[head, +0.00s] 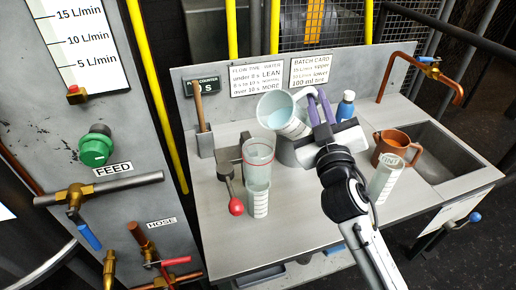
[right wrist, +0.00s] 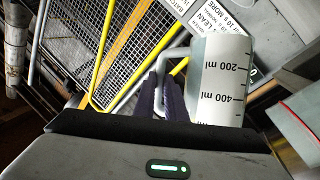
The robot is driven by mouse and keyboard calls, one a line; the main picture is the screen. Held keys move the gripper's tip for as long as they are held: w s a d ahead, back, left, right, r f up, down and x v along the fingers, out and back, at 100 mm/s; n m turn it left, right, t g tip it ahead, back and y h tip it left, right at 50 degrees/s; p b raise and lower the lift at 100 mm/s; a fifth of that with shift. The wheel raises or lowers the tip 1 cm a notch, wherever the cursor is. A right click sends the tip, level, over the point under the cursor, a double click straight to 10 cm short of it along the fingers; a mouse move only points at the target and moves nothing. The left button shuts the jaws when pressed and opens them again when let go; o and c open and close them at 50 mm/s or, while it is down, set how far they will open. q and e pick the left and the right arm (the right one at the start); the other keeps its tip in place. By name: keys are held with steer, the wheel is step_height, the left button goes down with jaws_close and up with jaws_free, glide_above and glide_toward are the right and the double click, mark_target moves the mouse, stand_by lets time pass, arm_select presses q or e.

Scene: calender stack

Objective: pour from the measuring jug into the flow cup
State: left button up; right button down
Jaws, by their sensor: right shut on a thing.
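My right gripper (head: 318,108) is shut on the handle of the measuring jug (head: 292,124), a pale, translucent jug. The jug is tilted with its mouth to the left, above and slightly right of the flow cup (head: 260,155). Pale blue shows inside its mouth; I see no clear stream. The flow cup is clear with a red line near its rim, and is on a grey stand. In the right wrist view the jug (right wrist: 222,85) shows its ml marks, and the purple fingers (right wrist: 165,95) are at its handle. My left gripper is not in view.
A graduated beaker (head: 258,200) stands below the flow cup, beside a red-knobbed lever (head: 235,206). The front worktop is clear.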

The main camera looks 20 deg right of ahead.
mark_target(313, 92)
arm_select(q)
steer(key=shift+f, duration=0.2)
arm_select(e)
steer(key=shift+r, duration=0.15)
arm_select(q)
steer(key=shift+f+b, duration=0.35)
steer(key=shift+b, duration=0.2)
arm_select(e)
steer(key=shift+a, duration=0.1)
arm_select(q)
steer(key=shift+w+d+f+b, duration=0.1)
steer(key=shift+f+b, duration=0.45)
steer(key=shift+b, duration=0.1)
arm_select(e)
steer(key=shift+s+a+n+t, duration=0.1)
steer(key=shift+n+t, duration=0.4)
arm_select(q)
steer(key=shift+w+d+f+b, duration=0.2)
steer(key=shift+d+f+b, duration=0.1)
steer(key=shift+b, duration=0.45)
arm_select(e)
steer(key=shift+s+a+n+t, duration=0.1)
steer(key=shift+a+n+t, duration=0.05)
steer(key=shift+n+t, duration=0.2)
